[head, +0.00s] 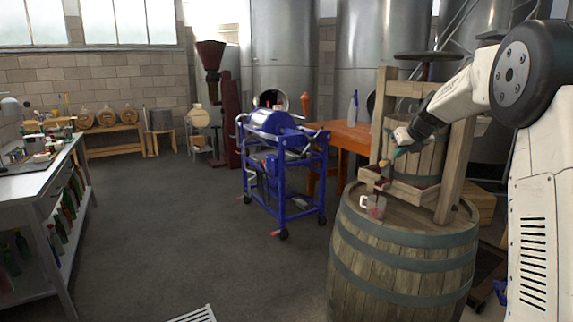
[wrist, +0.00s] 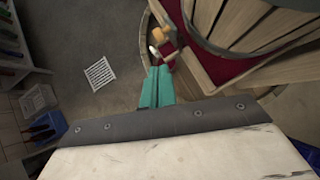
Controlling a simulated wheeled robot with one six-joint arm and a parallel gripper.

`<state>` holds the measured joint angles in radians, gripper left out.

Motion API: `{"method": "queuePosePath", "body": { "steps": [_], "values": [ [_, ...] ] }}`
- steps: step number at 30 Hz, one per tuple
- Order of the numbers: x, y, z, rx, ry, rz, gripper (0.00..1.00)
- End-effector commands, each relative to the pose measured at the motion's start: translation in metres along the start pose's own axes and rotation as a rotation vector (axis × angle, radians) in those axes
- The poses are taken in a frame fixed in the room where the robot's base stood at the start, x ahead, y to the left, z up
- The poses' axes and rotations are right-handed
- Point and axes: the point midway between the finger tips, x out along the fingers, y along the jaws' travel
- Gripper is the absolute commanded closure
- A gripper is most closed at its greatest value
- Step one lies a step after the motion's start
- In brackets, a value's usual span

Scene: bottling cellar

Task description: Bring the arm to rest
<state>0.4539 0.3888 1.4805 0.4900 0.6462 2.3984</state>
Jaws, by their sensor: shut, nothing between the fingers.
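My arm reaches in from the right in the head view, bent, with its forearm sloping down to the left. My gripper (head: 387,162) is at its end, beside the slatted basket of a wooden press (head: 443,185) and just above the press's front spout. In the wrist view its teal fingers (wrist: 158,68) are together and empty. A clear mug with reddish liquid (head: 376,207) stands below on the barrel top. Its pale rim (wrist: 153,50) shows just past the fingertips. I cannot tell whether the gripper touches the press.
The press stands on a large upright barrel (head: 390,265). A blue wheeled machine (head: 282,165) and an orange table (head: 345,133) stand behind. A white workbench (head: 45,175) with bottles lines the left. The grey floor between is mostly clear, with a white floor grate (wrist: 101,73).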

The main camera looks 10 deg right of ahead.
Motion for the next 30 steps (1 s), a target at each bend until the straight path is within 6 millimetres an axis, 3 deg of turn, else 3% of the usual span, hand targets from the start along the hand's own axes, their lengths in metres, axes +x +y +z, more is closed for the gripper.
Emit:
{"method": "queuePosePath", "body": {
  "steps": [5,8,11,14,21,27,30],
  "values": [
    [0.000,0.002,-0.007,-0.198,0.024,0.017,1.00],
    [0.010,0.011,-0.043,-0.459,0.107,0.076,1.00],
    [-0.003,0.033,-0.084,-0.781,0.183,0.169,1.00],
    [-0.031,0.068,-0.121,-1.122,0.227,0.290,1.00],
    [-0.130,0.162,-0.223,-1.940,0.217,0.647,1.00],
    [-0.206,0.216,-0.310,-2.455,0.123,0.911,1.00],
    [-0.238,0.234,-0.352,-2.652,0.072,1.015,1.00]
  ]
}}
